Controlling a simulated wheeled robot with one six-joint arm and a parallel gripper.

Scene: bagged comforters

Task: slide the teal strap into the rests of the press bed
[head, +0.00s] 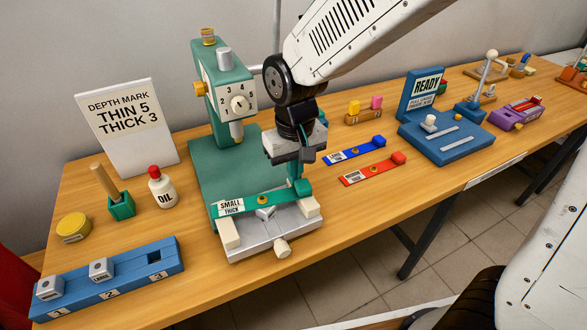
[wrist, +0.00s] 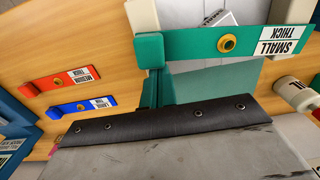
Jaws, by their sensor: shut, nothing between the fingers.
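The teal strap (head: 260,201), labelled "SMALL THICK", lies crosswise at the press bed (head: 265,232). It also shows in the wrist view (wrist: 205,44), with a brass stud in it and a raised teal block at one end. In the head view the strap meets the back ends of two cream rests, left (head: 230,235) and right (head: 309,207). I cannot tell whether it is seated in them. My gripper (head: 301,172) is shut and empty, pointing down beside the strap's raised right end; it also shows in the wrist view (wrist: 157,84). Whether it touches the block is unclear.
The green press (head: 221,85) with its dial stands just left of my arm. A blue strap (head: 352,151) and a red strap (head: 371,169) lie to the right. The blue READY stand (head: 447,140) is farther right. A blue stamp rack (head: 110,285) and an oil bottle (head: 161,190) are left.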

